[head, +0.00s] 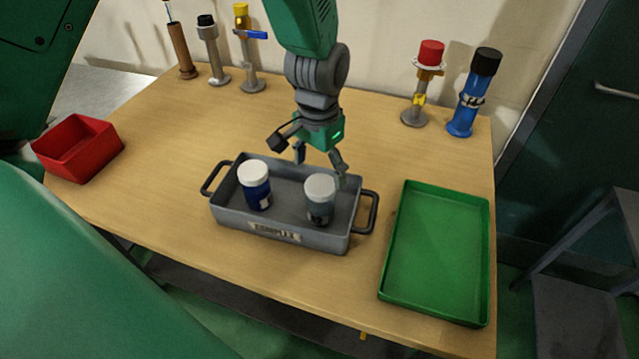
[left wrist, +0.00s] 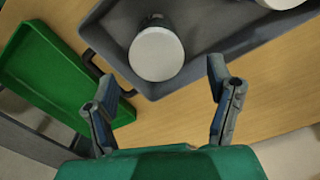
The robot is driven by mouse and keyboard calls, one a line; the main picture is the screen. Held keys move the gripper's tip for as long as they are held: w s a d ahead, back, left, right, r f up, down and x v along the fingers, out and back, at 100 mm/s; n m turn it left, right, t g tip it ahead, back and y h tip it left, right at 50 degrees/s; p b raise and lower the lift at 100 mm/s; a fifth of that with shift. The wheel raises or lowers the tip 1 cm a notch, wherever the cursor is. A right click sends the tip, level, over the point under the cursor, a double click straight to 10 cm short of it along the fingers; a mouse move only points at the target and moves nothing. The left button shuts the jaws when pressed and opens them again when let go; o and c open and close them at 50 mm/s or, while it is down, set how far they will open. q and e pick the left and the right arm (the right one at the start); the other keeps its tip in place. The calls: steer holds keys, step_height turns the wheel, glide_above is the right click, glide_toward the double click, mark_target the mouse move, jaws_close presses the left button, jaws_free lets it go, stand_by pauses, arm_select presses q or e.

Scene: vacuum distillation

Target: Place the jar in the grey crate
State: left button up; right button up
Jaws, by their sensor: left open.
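The grey crate (head: 285,236), with a dark handle at each end, stands on the wooden table. Two upright white-lidded jars are inside it: a dark blue jar (head: 255,185) at the left and a grey-teal jar (head: 320,200) at the right. My left gripper (head: 320,160) is open and empty at the crate's far side, behind and above the grey-teal jar. In the left wrist view the gripper (left wrist: 163,80) has its fingers spread, with the grey-teal jar's lid (left wrist: 156,54) ahead of the gap, apart from both fingers. My right gripper is not in view.
A green tray (head: 437,255) lies empty right of the crate. A red bin (head: 78,148) stands at the left. Several upright valve fittings line the back edge, including a blue one (head: 468,105) and a red-capped one (head: 425,80). Bare table lies between bin and crate.

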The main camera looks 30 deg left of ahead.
arm_select(q)
steer(key=r, duration=0.4)
steer(key=shift+d, duration=0.2)
steer(key=shift+a+r, duration=0.1)
steer(key=shift+r, duration=0.15)
steer(key=shift+a, duration=0.1)
steer(key=shift+a, duration=0.1)
